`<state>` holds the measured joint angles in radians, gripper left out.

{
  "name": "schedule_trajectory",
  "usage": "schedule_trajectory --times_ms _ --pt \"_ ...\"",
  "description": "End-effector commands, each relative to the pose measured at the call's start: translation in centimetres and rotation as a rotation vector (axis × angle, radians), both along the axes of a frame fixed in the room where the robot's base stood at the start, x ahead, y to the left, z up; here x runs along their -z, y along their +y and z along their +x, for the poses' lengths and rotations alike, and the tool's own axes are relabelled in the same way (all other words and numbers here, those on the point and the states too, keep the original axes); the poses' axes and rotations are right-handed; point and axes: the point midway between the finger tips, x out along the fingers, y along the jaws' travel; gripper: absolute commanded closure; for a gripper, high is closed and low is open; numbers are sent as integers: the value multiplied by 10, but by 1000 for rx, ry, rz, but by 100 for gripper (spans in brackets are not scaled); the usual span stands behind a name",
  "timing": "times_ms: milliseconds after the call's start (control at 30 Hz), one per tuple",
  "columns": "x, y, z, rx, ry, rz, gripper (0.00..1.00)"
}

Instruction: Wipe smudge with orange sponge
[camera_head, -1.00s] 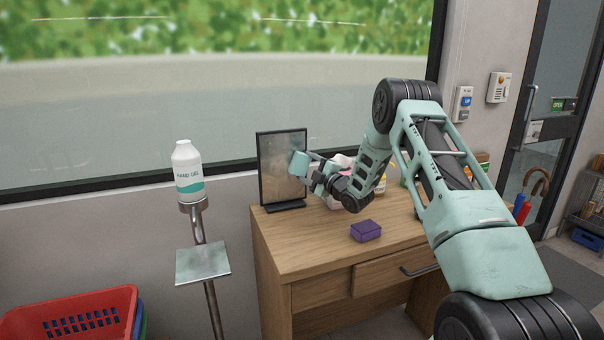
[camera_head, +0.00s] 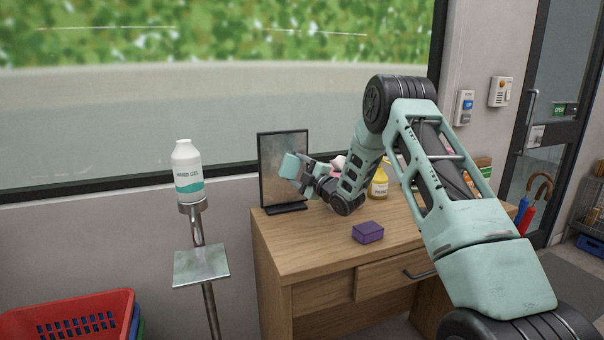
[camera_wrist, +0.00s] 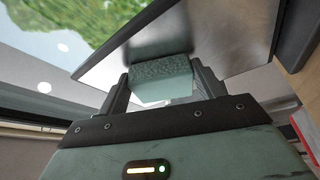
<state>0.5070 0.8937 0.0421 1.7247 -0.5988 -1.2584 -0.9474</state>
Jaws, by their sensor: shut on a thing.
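My gripper (camera_head: 304,175) is shut on a teal-green block (camera_wrist: 162,83) that looks like a sponge; no orange shows on it. The block (camera_head: 292,165) is at the front of a dark-framed upright panel (camera_head: 272,170) on the desk. In the wrist view the panel (camera_wrist: 225,35) fills the space just beyond the block, and the block's textured end seems to meet it. A dim darker smudge (camera_wrist: 148,46) shows on the panel there. The panel looks mottled in the head view. A purple sponge-like block (camera_head: 368,232) lies on the desk.
The wooden desk (camera_head: 300,245) has clear room at its front left. A yellow bottle (camera_head: 379,184) and a partly hidden pink thing (camera_head: 339,161) stand behind my arm. A hand gel bottle (camera_head: 187,172) stands on a stand left of the desk. A red basket (camera_head: 75,312) is lower left.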

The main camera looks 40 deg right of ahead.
Motion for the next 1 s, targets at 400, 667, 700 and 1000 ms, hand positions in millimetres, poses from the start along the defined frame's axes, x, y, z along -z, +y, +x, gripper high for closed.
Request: schedule_trajectory --times_ms 400,667,700,1000 --pt "1 32 12 -7 -1 1 51" --pt "1 45 15 -11 -2 2 50" --pt "2 48 16 -10 -2 2 53" --pt "0 62 19 -3 -1 1 54"
